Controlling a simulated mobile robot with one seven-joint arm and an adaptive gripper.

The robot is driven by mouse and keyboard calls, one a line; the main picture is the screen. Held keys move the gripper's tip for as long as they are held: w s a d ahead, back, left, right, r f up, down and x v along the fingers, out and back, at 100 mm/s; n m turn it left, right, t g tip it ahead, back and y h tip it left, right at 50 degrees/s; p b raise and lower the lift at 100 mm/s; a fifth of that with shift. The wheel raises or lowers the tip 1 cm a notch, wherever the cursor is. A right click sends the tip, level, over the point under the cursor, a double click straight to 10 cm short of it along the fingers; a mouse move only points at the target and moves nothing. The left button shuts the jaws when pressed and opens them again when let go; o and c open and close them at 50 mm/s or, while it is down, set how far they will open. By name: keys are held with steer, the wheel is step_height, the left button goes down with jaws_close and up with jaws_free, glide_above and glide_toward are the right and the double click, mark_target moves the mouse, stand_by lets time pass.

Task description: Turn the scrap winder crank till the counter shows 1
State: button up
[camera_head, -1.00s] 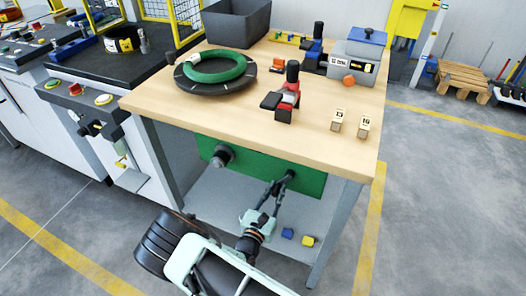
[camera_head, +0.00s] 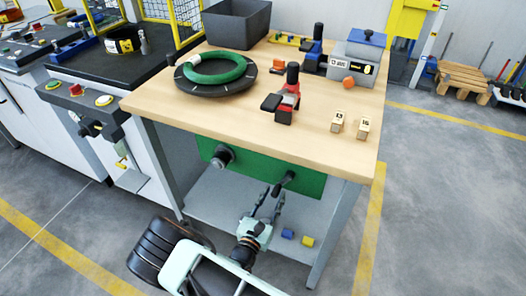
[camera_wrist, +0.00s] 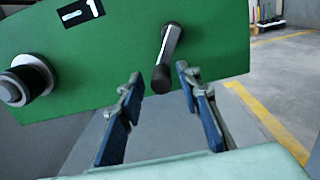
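The scrap winder is a green panel (camera_head: 310,181) under the wooden bench top. Its black crank handle (camera_head: 283,182) sticks out towards me; in the wrist view the handle (camera_wrist: 168,58) hangs down and towards the camera. The counter (camera_wrist: 80,12) is a black window at the panel's upper left, with a white dash and a 1, reading as -1. My gripper (camera_head: 272,191) is open and empty just below and in front of the crank. In the wrist view the handle's end appears between the fingertips (camera_wrist: 159,73), apart from both.
A grey and black round hub (camera_wrist: 25,82) juts from the panel's left; it also shows in the head view (camera_head: 222,157). A grey table leg (camera_head: 336,232) stands to the right. Blue (camera_head: 288,234) and yellow (camera_head: 307,241) blocks lie on the lower shelf (camera_head: 215,190).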

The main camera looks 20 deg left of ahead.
steer(key=s, duration=0.6)
steer(key=shift+s+a, duration=0.2)
steer(key=shift+a, duration=0.05)
steer(key=shift+p, duration=0.3)
